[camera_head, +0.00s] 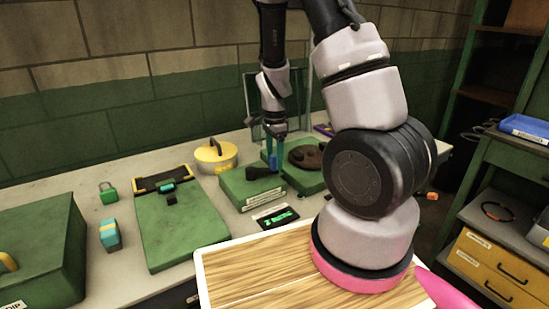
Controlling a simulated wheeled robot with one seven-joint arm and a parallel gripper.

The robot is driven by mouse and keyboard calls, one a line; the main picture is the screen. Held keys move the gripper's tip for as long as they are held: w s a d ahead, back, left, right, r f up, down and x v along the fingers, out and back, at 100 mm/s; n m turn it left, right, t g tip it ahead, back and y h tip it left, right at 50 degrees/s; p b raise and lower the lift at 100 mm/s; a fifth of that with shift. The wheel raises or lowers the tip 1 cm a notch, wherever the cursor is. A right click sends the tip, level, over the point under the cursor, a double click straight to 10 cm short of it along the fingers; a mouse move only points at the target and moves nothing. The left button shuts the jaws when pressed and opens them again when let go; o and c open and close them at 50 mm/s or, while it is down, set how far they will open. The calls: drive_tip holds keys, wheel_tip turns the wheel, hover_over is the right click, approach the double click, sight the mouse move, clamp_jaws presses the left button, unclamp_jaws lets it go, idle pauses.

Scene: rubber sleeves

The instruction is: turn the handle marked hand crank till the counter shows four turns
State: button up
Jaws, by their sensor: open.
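A green box (238,190) with a pale label on its front edge stands on the bench near the middle. On its top is a black crank-like part (262,173) with a small blue upright knob (273,160). The label is too small to read. My gripper (275,150) points down just above this box, its teal fingers open around or beside the blue knob; I cannot tell whether they touch it. A small black counter (275,217) with a green lit display lies in front of the box; its digits are not readable.
A second green box (312,180) with a dark brown wheel-like part (305,156) stands close on the right, partly behind my arm. A yellow lidded pot (216,156) is behind left. A green board (178,228), padlock (108,194) and teal-yellow block (110,235) lie left.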

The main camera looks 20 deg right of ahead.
wheel_tip(320, 180, up, 11)
drive_tip(key=shift+f, duration=0.15)
drive_tip(key=shift+d, duration=0.1)
idle(2.7)
wheel_tip(320, 180, down, 11)
drive_tip(key=n+g+y, duration=0.1)
drive_tip(key=n, duration=0.2)
drive_tip(key=n+g+y, duration=0.2)
drive_tip(key=n, duration=0.2)
drive_tip(key=shift+w, duration=0.1)
idle(0.4)
clamp_jaws()
drive_tip(key=shift+r, duration=0.2)
idle(1.1)
